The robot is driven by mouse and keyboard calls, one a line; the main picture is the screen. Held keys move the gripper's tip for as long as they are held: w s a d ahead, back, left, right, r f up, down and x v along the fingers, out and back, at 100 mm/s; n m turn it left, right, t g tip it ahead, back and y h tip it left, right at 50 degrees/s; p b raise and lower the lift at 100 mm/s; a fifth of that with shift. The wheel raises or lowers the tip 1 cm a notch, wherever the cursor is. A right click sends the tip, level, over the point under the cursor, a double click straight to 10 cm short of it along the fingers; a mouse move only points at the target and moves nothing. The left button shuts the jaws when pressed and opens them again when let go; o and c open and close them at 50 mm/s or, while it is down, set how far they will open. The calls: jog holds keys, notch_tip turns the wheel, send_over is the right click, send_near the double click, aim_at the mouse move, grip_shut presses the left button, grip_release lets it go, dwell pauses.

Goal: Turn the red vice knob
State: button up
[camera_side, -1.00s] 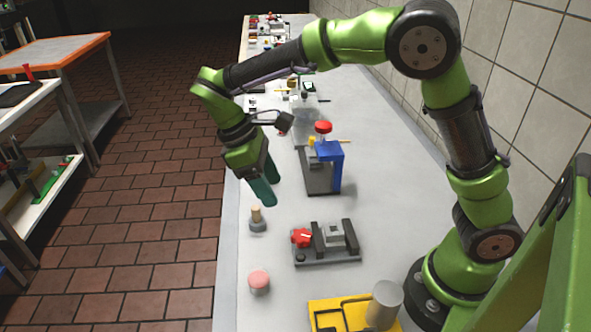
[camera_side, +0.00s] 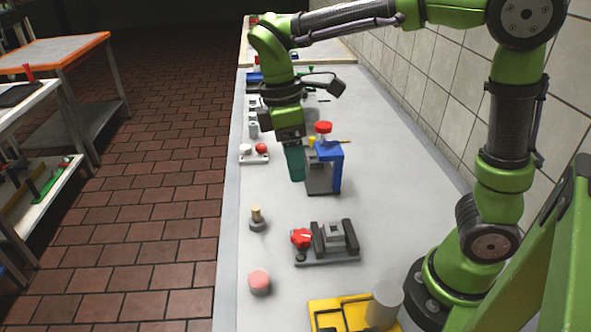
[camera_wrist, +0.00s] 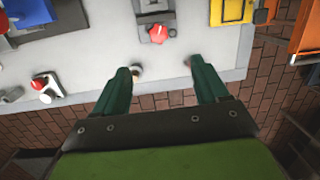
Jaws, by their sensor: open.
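The red vice knob (camera_side: 301,238) sits on the left end of a small grey vice (camera_side: 334,238) on the bench. In the wrist view the red knob (camera_wrist: 158,34) shows beyond my fingers, near the top middle, with the grey vice (camera_wrist: 155,10) behind it. My gripper (camera_side: 295,168) is above the bench, farther back than the vice and well apart from the knob. In the wrist view my gripper (camera_wrist: 160,76) has its two green fingers spread, with nothing held between them.
A blue press with a red top (camera_side: 324,150) stands close to the right of my gripper. A wooden-topped peg (camera_side: 256,218) and a pink button (camera_side: 259,281) stand left of the vice. A yellow fixture (camera_side: 340,313) is nearer the camera. The bench's left edge is close.

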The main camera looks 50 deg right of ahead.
aim_at(299, 236)
jog(key=f+n, duration=0.1)
jog(key=f, duration=0.5)
jog(key=s+f+n+t, duration=0.1)
jog(key=f, duration=0.5)
jog(key=f+n, duration=0.1)
jog(key=f, duration=0.6)
jog(key=shift+s+d+n+t+y, duration=0.1)
jog(key=shift+s+n+t+y, duration=0.15)
jog(key=shift+n+t+y, duration=0.05)
jog(key=c, duration=1.1)
jog(key=shift+o, duration=0.2)
jog(key=shift+r+m, duration=0.1)
jog(key=shift+m, duration=0.3)
